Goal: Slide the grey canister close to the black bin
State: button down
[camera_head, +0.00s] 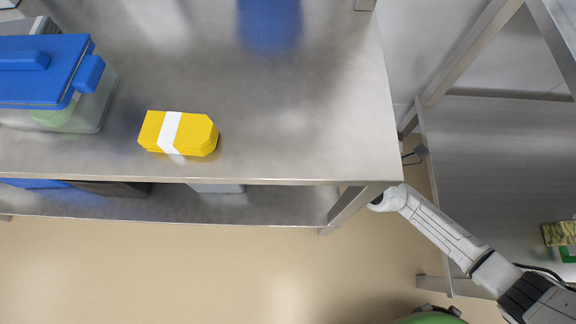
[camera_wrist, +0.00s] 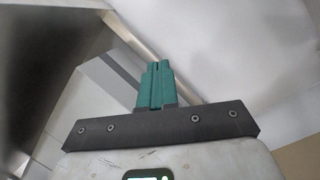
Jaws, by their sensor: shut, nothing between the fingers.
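My gripper's teal fingers (camera_wrist: 156,88) are together and empty in the wrist view. In the head view my arm reaches to the table's right front corner, and the gripper itself is hidden beyond or below it. A dark, low object (camera_head: 112,188) shows on the lower shelf under the table edge; I cannot tell whether it is the black bin. A pale grey object (camera_head: 217,188) to its right is mostly covered by the tabletop; I cannot tell whether it is the grey canister. Neither object can be made out in the wrist view.
The steel table (camera_head: 300,120) carries a yellow pack with a white band (camera_head: 171,133) and a clear box with a blue lid (camera_head: 45,75). The lower shelf (camera_head: 280,205) is bare at its right front. Another steel table (camera_head: 490,160) stands at right.

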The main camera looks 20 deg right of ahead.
jog(key=s+a+f+n+g+y+b, duration=0.1)
jog(key=a+f+n+g+y, duration=0.2)
jog(key=a+n+y, duration=0.4)
jog(key=s+a+f+n+g+y+b, duration=0.2)
jog(key=a+f+n+g+y, duration=0.2)
jog(key=n+y, duration=0.5)
jog(key=s+a+f+n+g+y+b, duration=0.1)
jog(key=s+a+f+n+g+y, duration=0.1)
jog(key=a+f+n+g+y, duration=0.2)
jog(key=shift+a+f+n+y+b, duration=0.1)
jog(key=shift+a+f+n+y, duration=0.25)
jog(key=shift+a+n+y, duration=0.5)
jog(key=shift+a+f+n+y+b, duration=0.15)
jog(key=shift+a+f+n+y, duration=0.15)
jog(key=shift+a+n+y, duration=0.55)
jog(key=shift+a+f+n+y+b, duration=0.1)
jog(key=shift+a+f+n+y, duration=0.35)
jog(key=shift+a, duration=0.7)
jog(key=shift+s+a+f+n+g, duration=0.15)
jog(key=shift+s+a+n+g, duration=0.1)
jog(key=shift+n+g, duration=0.3)
jog(key=shift+g, duration=0.25)
jog(key=b+x, duration=0.3)
jog(key=x, duration=1.1)
jog(key=shift+r+b, duration=0.25)
jog(key=shift+b, duration=0.1)
